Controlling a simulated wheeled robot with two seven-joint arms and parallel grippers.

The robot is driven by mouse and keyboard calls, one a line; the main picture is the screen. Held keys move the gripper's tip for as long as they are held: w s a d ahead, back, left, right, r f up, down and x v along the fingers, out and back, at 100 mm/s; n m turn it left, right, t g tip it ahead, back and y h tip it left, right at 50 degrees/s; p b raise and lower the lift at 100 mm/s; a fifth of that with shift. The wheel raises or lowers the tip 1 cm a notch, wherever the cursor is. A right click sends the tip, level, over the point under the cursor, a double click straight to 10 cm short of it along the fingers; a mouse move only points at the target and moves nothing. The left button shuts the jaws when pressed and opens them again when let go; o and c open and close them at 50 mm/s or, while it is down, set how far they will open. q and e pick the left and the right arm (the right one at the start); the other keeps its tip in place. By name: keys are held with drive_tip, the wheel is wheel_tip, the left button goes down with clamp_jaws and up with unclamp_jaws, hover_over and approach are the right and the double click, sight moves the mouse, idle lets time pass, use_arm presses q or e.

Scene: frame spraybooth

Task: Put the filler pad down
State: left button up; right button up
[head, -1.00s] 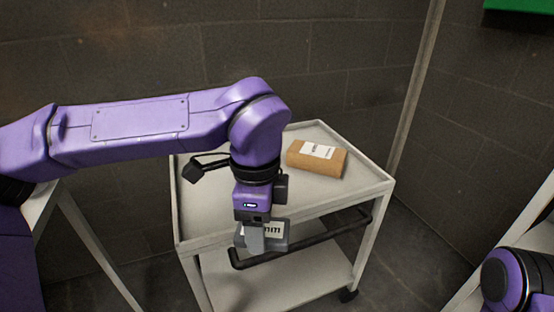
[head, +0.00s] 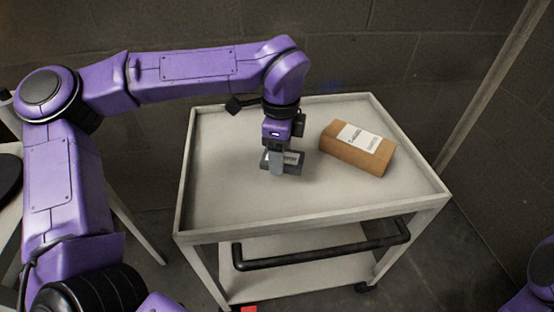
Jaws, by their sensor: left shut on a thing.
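The filler pad (head: 294,160) is a small grey block with a white label. My left gripper (head: 277,166) is shut on it and points down over the top tray of the cart (head: 225,190). The pad is over the tray's middle, left of a brown box. I cannot tell whether its underside touches the tray. The gripper finger hides part of the pad. My right gripper is out of view; only a bit of my right arm shows at the lower right corner.
The brown box (head: 357,148) with a white label lies on the tray, right of my left gripper. The tray has a raised rim and a black handle bar (head: 325,248) in front. The tray's left and front parts are clear. A block wall (head: 420,60) stands behind.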

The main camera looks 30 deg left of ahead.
use_arm(q)
drive_tip(key=f, duration=0.1)
drive_tip(key=w+a+f, duration=0.1)
drive_tip(key=a+f, duration=0.1)
drive_tip(key=shift+w+a+f, duration=0.1)
drive_tip(key=shift+w+f, duration=0.05)
drive_tip(key=shift+w, duration=0.15)
drive_tip(key=f, duration=0.4)
drive_tip(key=shift+w+a, duration=0.2)
drive_tip(key=shift+a, duration=0.05)
drive_tip(key=shift+r, duration=0.1)
drive_tip(key=shift+f+b, duration=0.2)
drive_tip(key=shift+b, duration=0.2)
drive_tip(key=o, duration=1)
drive_tip(key=shift+r+p, duration=0.3)
drive_tip(key=shift+r, duration=0.3)
wheel_tip(320, 180, up, 11)
drive_tip(key=shift+r+p, duration=0.2)
drive_tip(key=shift+p, duration=0.4)
